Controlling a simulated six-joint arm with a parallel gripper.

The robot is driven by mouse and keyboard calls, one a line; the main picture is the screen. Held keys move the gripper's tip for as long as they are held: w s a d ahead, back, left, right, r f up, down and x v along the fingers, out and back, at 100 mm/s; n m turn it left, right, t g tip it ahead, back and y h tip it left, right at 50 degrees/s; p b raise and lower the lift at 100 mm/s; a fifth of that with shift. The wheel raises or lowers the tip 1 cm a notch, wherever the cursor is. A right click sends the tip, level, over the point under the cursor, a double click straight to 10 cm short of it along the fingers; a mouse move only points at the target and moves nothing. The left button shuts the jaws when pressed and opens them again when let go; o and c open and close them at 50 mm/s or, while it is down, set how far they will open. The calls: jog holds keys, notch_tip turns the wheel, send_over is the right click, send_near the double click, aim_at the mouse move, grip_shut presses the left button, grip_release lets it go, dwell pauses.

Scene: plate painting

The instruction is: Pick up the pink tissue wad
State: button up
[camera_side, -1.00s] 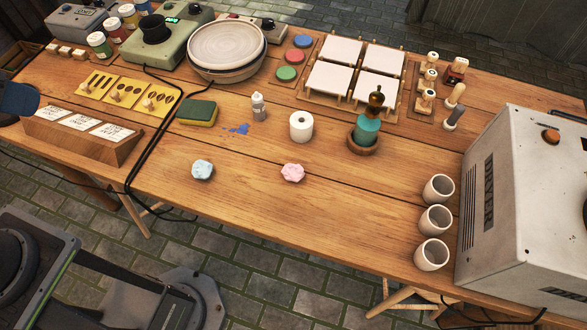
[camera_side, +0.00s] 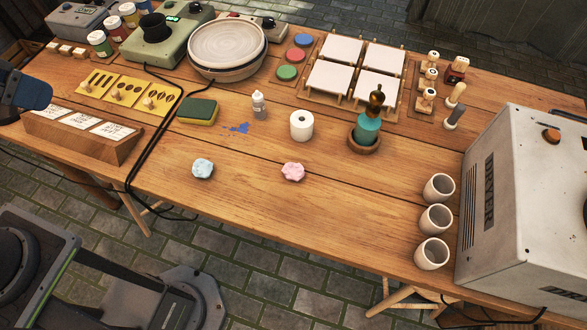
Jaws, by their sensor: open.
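The pink tissue wad (camera_side: 293,172) is a small crumpled lump lying on the wooden table (camera_side: 330,215), in the front middle. A light blue tissue wad (camera_side: 203,169) lies to its left, apart from it. Nothing touches the pink wad and it is fully visible. A dark blue part, which looks like part of my arm, reaches in at the left edge, far from both wads. No gripper fingers can be made out in this view.
A white paper roll (camera_side: 302,126), a small bottle (camera_side: 259,106) and a green-yellow sponge (camera_side: 198,111) stand behind the wads, near a blue paint smear (camera_side: 238,128). Several cups (camera_side: 435,219) and a large grey box (camera_side: 530,200) are at the right. Table around the pink wad is clear.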

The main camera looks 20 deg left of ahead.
jog(key=w+d+m+g, duration=0.2)
jog(key=w+d+m, duration=0.45)
jog(key=w, duration=0.35)
jog(key=m+g, duration=0.3)
jog(key=m, duration=0.8)
send_over(294, 168)
notch_tip(294, 168, down, 20)
jog(key=shift+m, duration=0.25)
jog(key=f, duration=0.8)
jog(key=shift+w+d+f, duration=0.1)
jog(key=shift+d+f, duration=0.2)
jog(key=shift+d, duration=0.1)
jog(key=shift+a+f, duration=0.25)
jog(key=shift+f, duration=1.15)
jog(key=shift+a+f, duration=0.2)
jog(key=shift+f, duration=1.2)
jog(key=shift+c, duration=0.2)
jog(key=c, duration=1)
